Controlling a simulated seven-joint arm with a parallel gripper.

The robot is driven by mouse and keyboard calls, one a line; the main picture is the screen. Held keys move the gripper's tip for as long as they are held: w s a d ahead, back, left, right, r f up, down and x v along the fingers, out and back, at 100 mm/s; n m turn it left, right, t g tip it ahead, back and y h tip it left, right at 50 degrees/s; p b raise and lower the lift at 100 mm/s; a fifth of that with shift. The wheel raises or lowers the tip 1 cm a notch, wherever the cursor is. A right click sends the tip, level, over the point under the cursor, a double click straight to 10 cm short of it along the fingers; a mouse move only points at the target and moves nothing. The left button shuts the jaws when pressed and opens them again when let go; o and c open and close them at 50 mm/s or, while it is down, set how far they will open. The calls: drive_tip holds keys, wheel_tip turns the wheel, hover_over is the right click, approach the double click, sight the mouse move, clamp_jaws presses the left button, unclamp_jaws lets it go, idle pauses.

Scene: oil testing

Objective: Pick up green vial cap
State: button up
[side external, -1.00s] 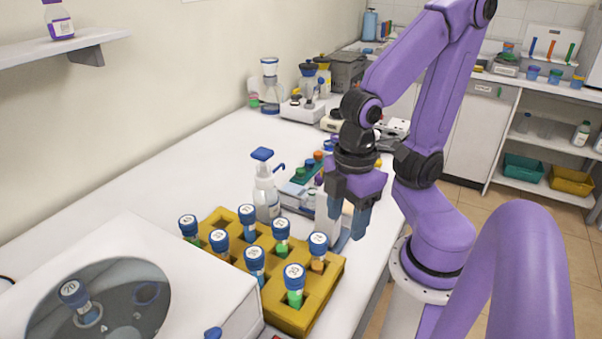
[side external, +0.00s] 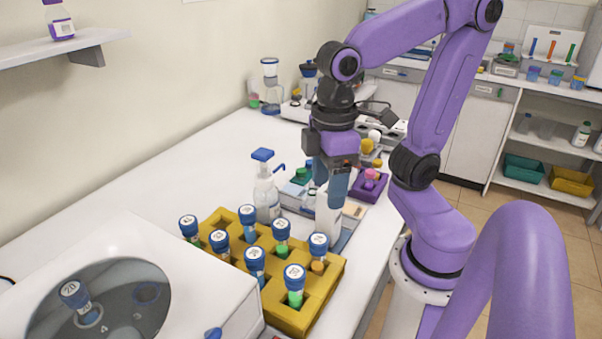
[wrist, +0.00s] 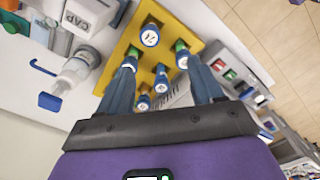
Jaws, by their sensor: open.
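A small green piece (side external: 302,173), which looks like a green cap, shows in the side view just left of my gripper, partly blocked.
A yellow rack (side external: 222,217) holds several blue-capped vials. A spray bottle (side external: 266,193) stands behind it. A white centrifuge (side external: 190,290) is at front left. A purple tray (side external: 370,190) with pink and purple caps lies right of my gripper.

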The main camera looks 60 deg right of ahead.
drive_tip(key=w+d+r+m, duration=0.1)
drive_tip(key=w+d+m, duration=0.2)
drive_tip(key=w+m, duration=0.7)
drive_tip(key=m, duration=2)
hover_over(301, 170)
drive_tip(key=f, duration=1.9)
drive_tip(key=shift+s+d, duration=0.25)
drive_tip(key=shift+s, duration=0.15)
drive_tip(key=shift+w+a+f, duration=0.15)
drive_tip(key=shift+w+f, duration=0.05)
drive_tip(key=shift+f, duration=1.1)
drive_tip(key=shift+w+a+f, duration=0.1)
drive_tip(key=shift+w+f, duration=0.1)
drive_tip(key=shift+f, duration=1.1)
